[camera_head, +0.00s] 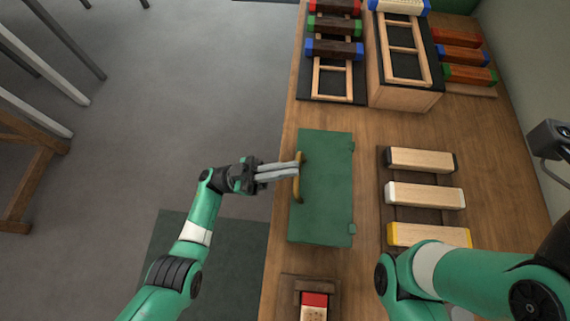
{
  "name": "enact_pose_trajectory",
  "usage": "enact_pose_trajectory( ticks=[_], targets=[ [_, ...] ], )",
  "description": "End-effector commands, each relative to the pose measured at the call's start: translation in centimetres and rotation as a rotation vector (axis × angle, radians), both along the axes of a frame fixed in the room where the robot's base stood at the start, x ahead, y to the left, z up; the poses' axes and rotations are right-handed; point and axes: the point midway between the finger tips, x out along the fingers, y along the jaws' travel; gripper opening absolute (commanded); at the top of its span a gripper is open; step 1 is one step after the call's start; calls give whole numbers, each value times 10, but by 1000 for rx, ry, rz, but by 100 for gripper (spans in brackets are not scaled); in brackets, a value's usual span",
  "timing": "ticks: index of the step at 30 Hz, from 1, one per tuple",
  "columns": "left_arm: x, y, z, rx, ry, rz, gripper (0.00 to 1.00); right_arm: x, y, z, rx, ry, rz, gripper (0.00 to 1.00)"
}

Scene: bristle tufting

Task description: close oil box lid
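The oil box (328,190) is a green rectangle on the wooden table in the head view. Its lid lies flat, with two small hinge tabs on its right edge. A curved brass-coloured handle (299,190) runs along its left edge. My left gripper (295,170) reaches in from the left with its tips at the upper part of this handle. Its two grey fingers lie close together, almost side by side. I cannot tell whether they grip the handle or only touch it. My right arm comes in at the lower right, and its gripper is out of view.
Several wooden blocks with coloured ends lie on a dark rack (388,222) right of the box. Brush racks (334,88) and a wooden stand (406,95) fill the table's back. A red-topped block (314,299) stands in front. Open floor lies left of the table.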

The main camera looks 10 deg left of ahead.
Motion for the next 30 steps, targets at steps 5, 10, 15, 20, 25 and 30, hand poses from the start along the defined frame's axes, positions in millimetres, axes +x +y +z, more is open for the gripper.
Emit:
enact_pose_trajectory(
  ticks=[5,10,15,20,25,30],
  targets=[
    [0,2,25,7,6,-1,0,0,0,25,0,0,0,50],
    [1,21,13,2,7,1,0,-1,0,18,0,-2,0,50],
    [-1,49,-20,1,1,2,0,0,0,-7,0,1,0,50],
    [-2,65,-36,1,-1,0,0,0,0,-20,0,0,0,50],
    [-3,70,-38,0,-3,-3,0,0,0,-21,0,0,0,50],
    [-3,69,-37,0,-3,-3,0,0,0,-20,0,0,0,50]
  ],
)
